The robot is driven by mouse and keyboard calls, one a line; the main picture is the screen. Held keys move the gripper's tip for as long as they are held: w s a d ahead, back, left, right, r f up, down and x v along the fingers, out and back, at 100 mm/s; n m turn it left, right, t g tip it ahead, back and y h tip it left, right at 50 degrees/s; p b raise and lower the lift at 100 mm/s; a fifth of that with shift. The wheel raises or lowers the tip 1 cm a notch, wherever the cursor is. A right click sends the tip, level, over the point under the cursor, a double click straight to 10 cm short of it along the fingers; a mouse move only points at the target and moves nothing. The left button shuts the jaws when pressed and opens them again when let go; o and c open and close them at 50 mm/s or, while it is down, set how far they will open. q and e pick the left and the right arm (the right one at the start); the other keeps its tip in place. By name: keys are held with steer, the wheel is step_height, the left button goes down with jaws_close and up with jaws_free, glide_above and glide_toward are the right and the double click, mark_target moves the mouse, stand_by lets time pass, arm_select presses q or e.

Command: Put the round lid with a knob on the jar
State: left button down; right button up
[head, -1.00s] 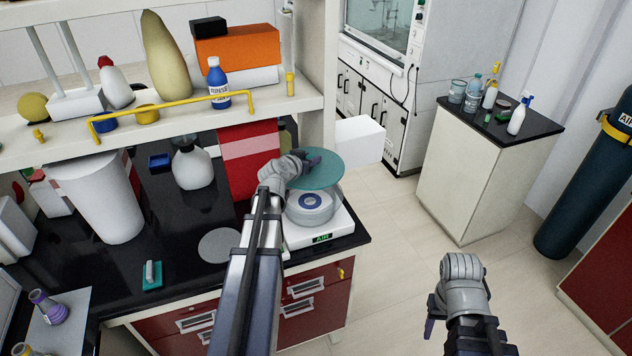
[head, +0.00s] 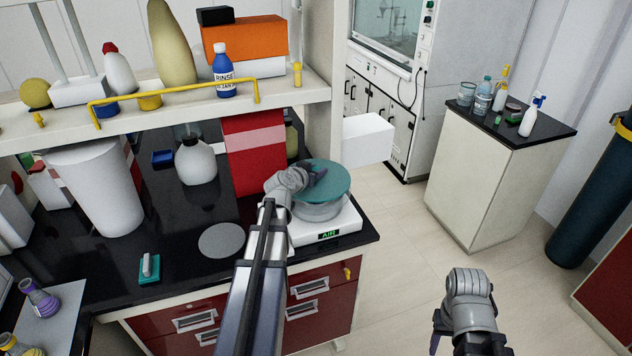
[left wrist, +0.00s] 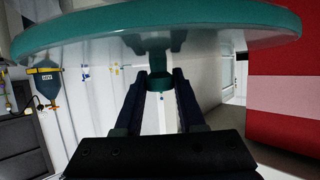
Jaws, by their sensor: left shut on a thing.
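The round teal lid (head: 330,188) is in my left gripper (head: 316,174), level, directly over the jar in the head view. The left wrist view shows the lid's disc (left wrist: 160,28) and its knob (left wrist: 160,82) between the two fingers (left wrist: 160,92). The jar (head: 318,212) is a squat, pale, translucent vessel standing on a white scale (head: 345,222). The lid hides its mouth, and I cannot tell whether lid and rim touch. My right gripper (head: 437,338) is low at the right, away from the bench, its fingers mostly hidden.
A red box (head: 255,170) stands just left behind the scale. A grey disc (head: 222,240) and a teal block with a handle (head: 149,268) lie on the black bench. The loaded shelf (head: 180,118) runs above. Floor is open to the right.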

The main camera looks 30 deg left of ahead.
arm_select(q)
steer(key=shift+f+b, duration=0.9)
steer(key=shift+f, duration=0.45)
steer(key=shift+f+b, duration=0.4)
steer(key=shift+b, duration=0.05)
steer(key=c, duration=0.5)
jaws_free()
steer(key=shift+r+p, duration=0.55)
steer(key=p+v, duration=0.4)
steer(key=v, duration=0.8)
steer(key=shift+a+f, duration=0.1)
